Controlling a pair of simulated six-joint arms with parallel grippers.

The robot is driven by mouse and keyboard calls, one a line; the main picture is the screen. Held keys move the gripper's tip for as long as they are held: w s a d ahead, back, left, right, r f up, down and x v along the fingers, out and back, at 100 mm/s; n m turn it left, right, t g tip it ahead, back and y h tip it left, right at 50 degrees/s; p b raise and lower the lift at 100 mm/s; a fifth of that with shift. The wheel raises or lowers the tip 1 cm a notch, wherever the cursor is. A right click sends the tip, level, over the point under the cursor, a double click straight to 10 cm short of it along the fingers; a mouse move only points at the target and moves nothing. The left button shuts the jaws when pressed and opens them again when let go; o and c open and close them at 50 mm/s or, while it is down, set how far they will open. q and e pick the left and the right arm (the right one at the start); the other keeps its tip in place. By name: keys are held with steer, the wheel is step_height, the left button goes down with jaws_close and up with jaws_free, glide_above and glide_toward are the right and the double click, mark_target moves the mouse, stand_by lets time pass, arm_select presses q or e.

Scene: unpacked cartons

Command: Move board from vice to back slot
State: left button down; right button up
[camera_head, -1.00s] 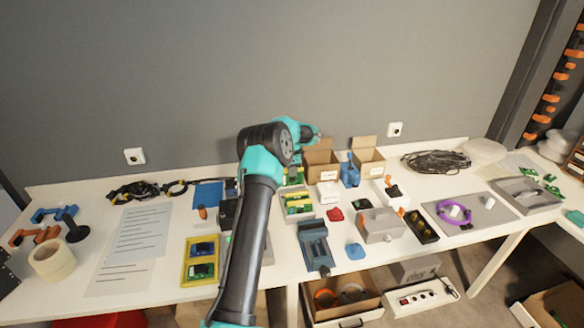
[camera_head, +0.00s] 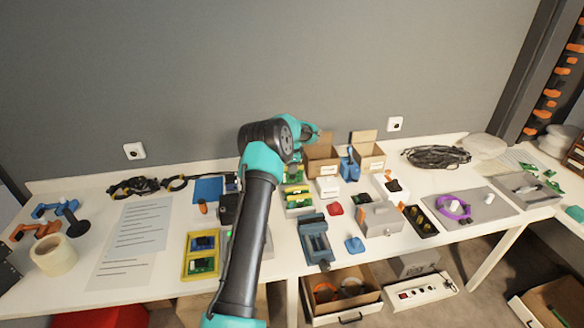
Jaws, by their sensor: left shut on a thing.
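My left arm reaches over the middle of the table, and its gripper (camera_head: 311,134) is near the two cardboard boxes at the back. It is shut on the board; the wrist hides most of the grip. A green board (camera_head: 294,174) shows just below the gripper, at the back of the rack; I cannot tell if it is seated. The rack (camera_head: 298,197) holds other green boards in front. The blue-grey vice (camera_head: 315,240) stands nearer the front edge, with no board visible in it. My right gripper is not in view.
Open cardboard boxes (camera_head: 368,155) stand behind the rack. A white block (camera_head: 327,187), a red piece (camera_head: 335,209) and a grey metal box (camera_head: 382,218) are right of it. A yellow tray with green boards (camera_head: 202,253) lies left of my arm.

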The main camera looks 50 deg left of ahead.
arm_select(q)
steer(key=shift+f, duration=1.3)
steer(key=c, duration=1.1)
jaws_free()
steer(key=shift+o, duration=0.2)
steer(key=shift+r, duration=0.1)
step_height(320, 180, up, 17)
